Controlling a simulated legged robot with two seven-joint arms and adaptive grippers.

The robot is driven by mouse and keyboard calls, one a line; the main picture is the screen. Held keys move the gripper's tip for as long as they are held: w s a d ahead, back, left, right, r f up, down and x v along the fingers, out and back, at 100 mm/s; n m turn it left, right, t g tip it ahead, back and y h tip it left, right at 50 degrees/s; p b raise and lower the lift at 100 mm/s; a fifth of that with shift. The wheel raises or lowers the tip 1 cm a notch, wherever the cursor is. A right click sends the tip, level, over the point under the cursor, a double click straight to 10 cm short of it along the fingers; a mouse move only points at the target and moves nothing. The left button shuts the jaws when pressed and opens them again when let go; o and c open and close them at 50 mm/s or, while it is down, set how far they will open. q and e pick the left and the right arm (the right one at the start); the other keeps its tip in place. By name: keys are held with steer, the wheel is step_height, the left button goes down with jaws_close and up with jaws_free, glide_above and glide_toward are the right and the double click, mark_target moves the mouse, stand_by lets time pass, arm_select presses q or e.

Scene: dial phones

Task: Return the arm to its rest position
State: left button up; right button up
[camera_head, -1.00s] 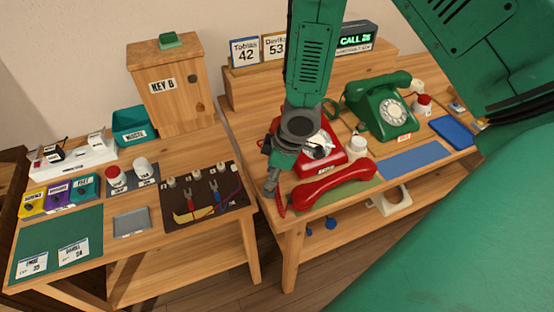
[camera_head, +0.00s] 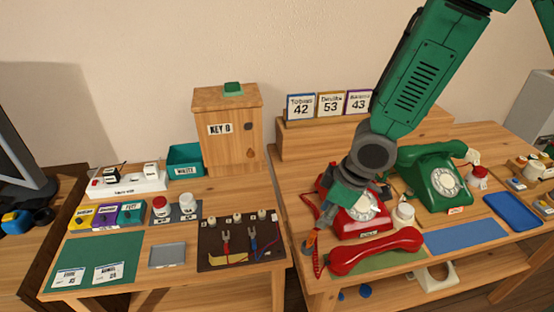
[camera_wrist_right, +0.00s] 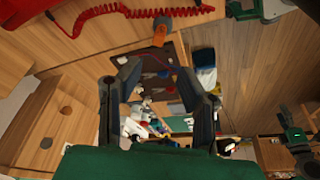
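My right arm comes in from the upper right in the head view. Its gripper (camera_head: 322,222) hangs just left of the red phone (camera_head: 367,214), over the front of the right-hand table. In the wrist view the two dark fingers of the right gripper (camera_wrist_right: 155,88) stand apart with nothing between them. The red handset (camera_head: 376,250) lies off the phone, on a green mat in front of it. Its coiled red cord (camera_wrist_right: 130,11) crosses the top of the wrist view. My left gripper does not show in the head view.
The green phone (camera_head: 438,178) stands right of the red one, with a blue tray (camera_head: 513,210) beyond it. A wooden KEY B box (camera_head: 228,135) and a dark tool board (camera_head: 235,262) are on the left table. A gap separates the tables.

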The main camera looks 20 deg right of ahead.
steer(key=s+f+m+g+h, duration=0.1)
steer(key=s+f+m, duration=0.4)
steer(key=s+f, duration=0.55)
steer(key=s+f+m+g+h, duration=0.1)
steer(key=s+f+m, duration=0.45)
steer(key=s, duration=0.75)
steer(key=w+a+f+n+b, duration=0.1)
steer(key=w+f+n+b, duration=0.1)
steer(key=f+b, duration=0.4)
steer(key=shift+w+f, duration=0.5)
steer(key=shift+f, duration=0.05)
